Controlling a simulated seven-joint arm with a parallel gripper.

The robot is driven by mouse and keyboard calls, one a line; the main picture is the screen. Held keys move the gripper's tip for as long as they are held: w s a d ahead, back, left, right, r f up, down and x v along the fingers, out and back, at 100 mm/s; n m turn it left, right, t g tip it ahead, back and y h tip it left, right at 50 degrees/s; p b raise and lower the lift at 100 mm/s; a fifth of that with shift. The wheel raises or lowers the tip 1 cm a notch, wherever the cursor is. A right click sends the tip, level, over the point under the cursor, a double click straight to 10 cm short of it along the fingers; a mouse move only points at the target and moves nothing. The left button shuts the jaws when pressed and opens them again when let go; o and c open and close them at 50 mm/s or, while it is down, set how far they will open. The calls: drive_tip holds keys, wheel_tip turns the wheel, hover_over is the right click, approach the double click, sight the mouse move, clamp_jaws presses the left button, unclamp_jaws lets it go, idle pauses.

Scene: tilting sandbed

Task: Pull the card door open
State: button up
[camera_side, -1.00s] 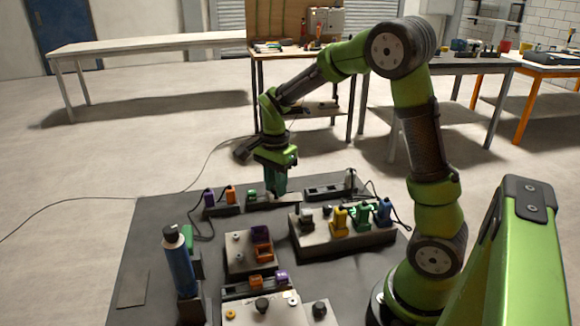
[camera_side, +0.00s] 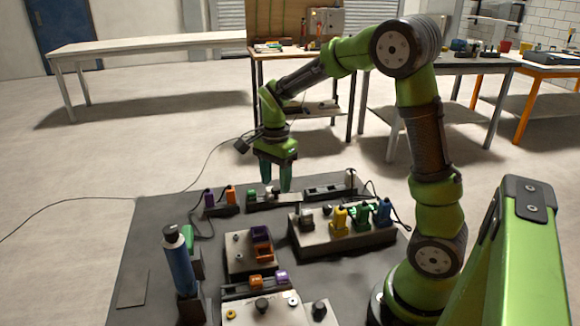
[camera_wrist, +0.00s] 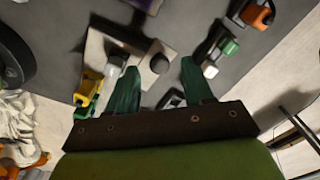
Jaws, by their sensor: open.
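My gripper (camera_side: 276,189) hangs fingers down over the back part of the dark mat, just above a low strip (camera_side: 262,203) with a green block and a white piece. Its two green fingers are apart with nothing between them. I cannot pick out a card door for certain in either view. Contact between the fingers and the strip cannot be judged.
A board with yellow, green and blue plugs (camera_side: 340,219) stands right of my gripper. A blue bottle-like cylinder (camera_side: 179,262) stands upright at the left. Purple and orange blocks (camera_side: 230,194) are left of the strip.

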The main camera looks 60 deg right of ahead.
sight(275, 190)
wheel_tip(275, 190, up, 15)
drive_tip(key=shift+r, duration=0.2)
idle(0.3)
drive_tip(key=s+a+f+n+t+y, duration=0.1)
drive_tip(key=s+a+f+n+t, duration=0.1)
drive_tip(key=s+a+n, duration=0.4)
drive_tip(key=s+a+f+n+t+y, duration=0.1)
drive_tip(key=s+a+f+n+t, duration=0.1)
drive_tip(key=s+a+n+t, duration=0.3)
drive_tip(key=s+a+n, duration=0.1)
drive_tip(key=s+n, duration=0.2)
drive_tip(key=n, duration=0.1)
drive_tip(key=shift+a+f, duration=0.2)
drive_tip(key=shift+f, duration=0.15)
drive_tip(key=shift+o, duration=0.4)
